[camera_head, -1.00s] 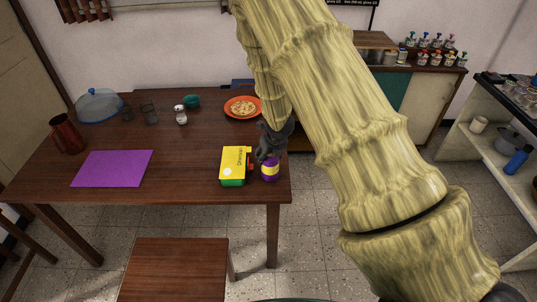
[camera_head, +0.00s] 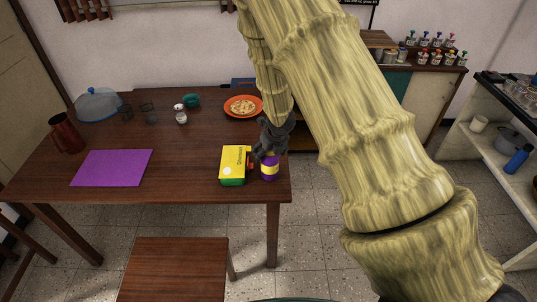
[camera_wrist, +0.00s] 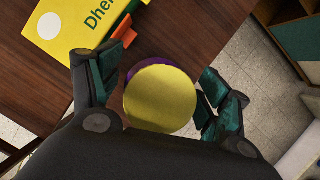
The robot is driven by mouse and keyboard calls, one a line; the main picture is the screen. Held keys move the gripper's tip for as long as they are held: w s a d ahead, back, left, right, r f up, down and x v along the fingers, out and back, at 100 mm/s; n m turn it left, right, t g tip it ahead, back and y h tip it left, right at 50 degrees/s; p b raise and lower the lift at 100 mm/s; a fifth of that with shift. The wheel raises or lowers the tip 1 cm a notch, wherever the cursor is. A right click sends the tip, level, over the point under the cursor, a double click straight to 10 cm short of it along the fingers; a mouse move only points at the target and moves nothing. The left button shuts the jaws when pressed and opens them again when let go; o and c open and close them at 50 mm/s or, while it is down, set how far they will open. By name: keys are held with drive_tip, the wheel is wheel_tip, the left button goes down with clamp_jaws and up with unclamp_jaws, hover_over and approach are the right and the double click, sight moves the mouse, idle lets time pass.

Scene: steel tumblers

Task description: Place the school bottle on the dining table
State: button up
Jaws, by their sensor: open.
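The purple bottle with a yellow band (camera_head: 269,170), which I take for the school bottle, stands upright on the dining table (camera_head: 200,140) close to its right edge. In the wrist view its round yellow top (camera_wrist: 160,98) is large, with a sliver of purple behind it. My gripper (camera_head: 265,152) is open just above the bottle. In the wrist view the green fingers of my gripper (camera_wrist: 155,88) are spread on either side of the yellow top, with a visible gap at the right. Contact at the left cannot be told.
A yellow-green box (camera_head: 234,164) stands close left of the bottle, with a small red-orange thing between. An orange plate with food (camera_head: 243,106), a purple mat (camera_head: 112,168) and a brown jug (camera_head: 66,134) are on the table. The table's middle is clear.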

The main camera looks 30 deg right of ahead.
drive_tip(key=v, duration=1)
drive_tip(key=s+a+f+m+g+y, duration=0.1)
drive_tip(key=s+a+f+m, duration=0.4)
drive_tip(key=s+f+m, duration=0.45)
drive_tip(key=s+a+f+m+g+y, duration=0.1)
drive_tip(key=s+a+f+m, duration=0.5)
drive_tip(key=s+f+m, duration=0.4)
drive_tip(key=s+f+m+g, duration=0.1)
drive_tip(key=s+f+m, duration=0.2)
drive_tip(key=s+m, duration=0.2)
drive_tip(key=s+a+f+m+h, duration=0.1)
drive_tip(key=s+f+m, duration=0.2)
drive_tip(key=s+m, duration=0.3)
drive_tip(key=s+f+m+g, duration=0.1)
drive_tip(key=s+f+m, duration=0.1)
drive_tip(key=s+m, duration=0.3)
drive_tip(key=s, duration=0.3)
drive_tip(key=shift+s+a+f+g+h, duration=0.2)
drive_tip(key=shift+s+f+g+h, duration=0.1)
drive_tip(key=shift+f+h, duration=0.1)
